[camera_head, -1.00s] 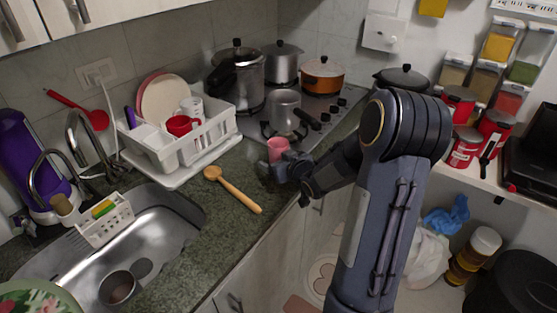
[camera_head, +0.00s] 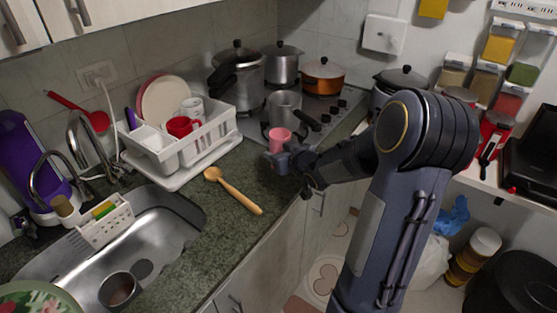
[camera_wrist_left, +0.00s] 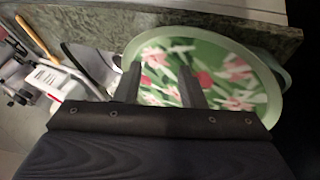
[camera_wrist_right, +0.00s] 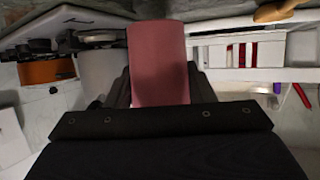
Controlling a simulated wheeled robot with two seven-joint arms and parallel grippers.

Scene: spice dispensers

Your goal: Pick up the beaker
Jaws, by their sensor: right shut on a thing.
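The beaker is a pink cup (camera_head: 279,138), upright over the counter near the stove's front edge in the head view. My right gripper (camera_head: 284,154) is shut on it. In the right wrist view the pink beaker (camera_wrist_right: 158,62) stands between the two dark fingers, which hide part of its sides. Its base is covered by the gripper in the head view. My left gripper (camera_wrist_left: 160,85) shows only in its wrist view. Its fingers are apart with nothing between them, above a green floral tray (camera_wrist_left: 235,75).
A wooden spoon (camera_head: 235,191) lies on the counter left of the beaker. A white dish rack (camera_head: 193,152) stands behind it. A steel pot (camera_head: 284,108) sits on the stove just behind the beaker. The sink (camera_head: 165,215) is at the left front.

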